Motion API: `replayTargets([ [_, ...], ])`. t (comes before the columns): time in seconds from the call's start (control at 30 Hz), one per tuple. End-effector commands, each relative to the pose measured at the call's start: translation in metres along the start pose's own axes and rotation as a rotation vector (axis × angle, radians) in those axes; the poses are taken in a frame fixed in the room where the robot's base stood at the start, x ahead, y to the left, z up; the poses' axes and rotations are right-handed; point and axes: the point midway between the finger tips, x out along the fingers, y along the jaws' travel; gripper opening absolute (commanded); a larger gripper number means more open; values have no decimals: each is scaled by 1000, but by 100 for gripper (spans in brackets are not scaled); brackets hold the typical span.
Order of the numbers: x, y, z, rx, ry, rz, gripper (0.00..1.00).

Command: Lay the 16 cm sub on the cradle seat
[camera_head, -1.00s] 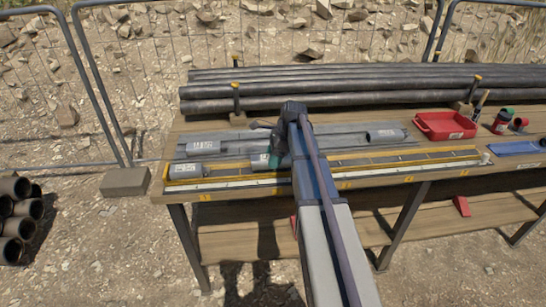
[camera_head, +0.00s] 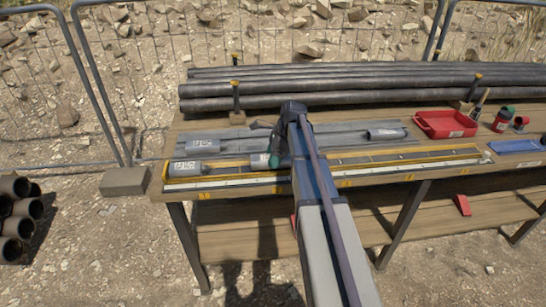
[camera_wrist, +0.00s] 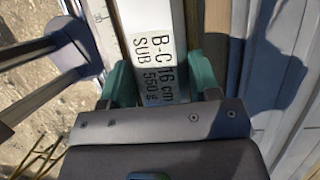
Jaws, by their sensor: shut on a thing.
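The 16 cm sub (camera_wrist: 152,50) is a light grey cylinder with a white label reading "B-C 16 cm SUB 550 g" in the wrist view. My gripper (camera_wrist: 160,82) is shut on it, with a green finger on each side. In the head view my gripper (camera_head: 277,152) hides much of the sub (camera_head: 260,161), whose left end shows over the front of the bench. A long yellow-edged channel (camera_head: 400,166) with a white scale strip runs along the bench front, under or beside the sub. I cannot tell which part is the cradle seat, or whether the sub touches it.
Two labelled grey cylinders lie at the left, one behind (camera_head: 203,146) and one in front (camera_head: 186,169); another (camera_head: 386,134) lies to the right on grey strips. Long dark pipes (camera_head: 370,92) lie along the back behind yellow-topped posts. A red tray (camera_head: 445,124) stands at the right.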

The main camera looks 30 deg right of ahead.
Motion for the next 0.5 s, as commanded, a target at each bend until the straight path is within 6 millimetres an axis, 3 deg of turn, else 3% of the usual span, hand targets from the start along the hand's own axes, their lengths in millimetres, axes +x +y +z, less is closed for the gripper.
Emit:
replayTargets([
  [0.4, 4, 0, -1, 0, 0, 0, 14],
  [0.43, 4, 0, -1, 0, 0, 0, 58],
  [0.5, 4, 0, -2, 0, 0, 0, 65],
])
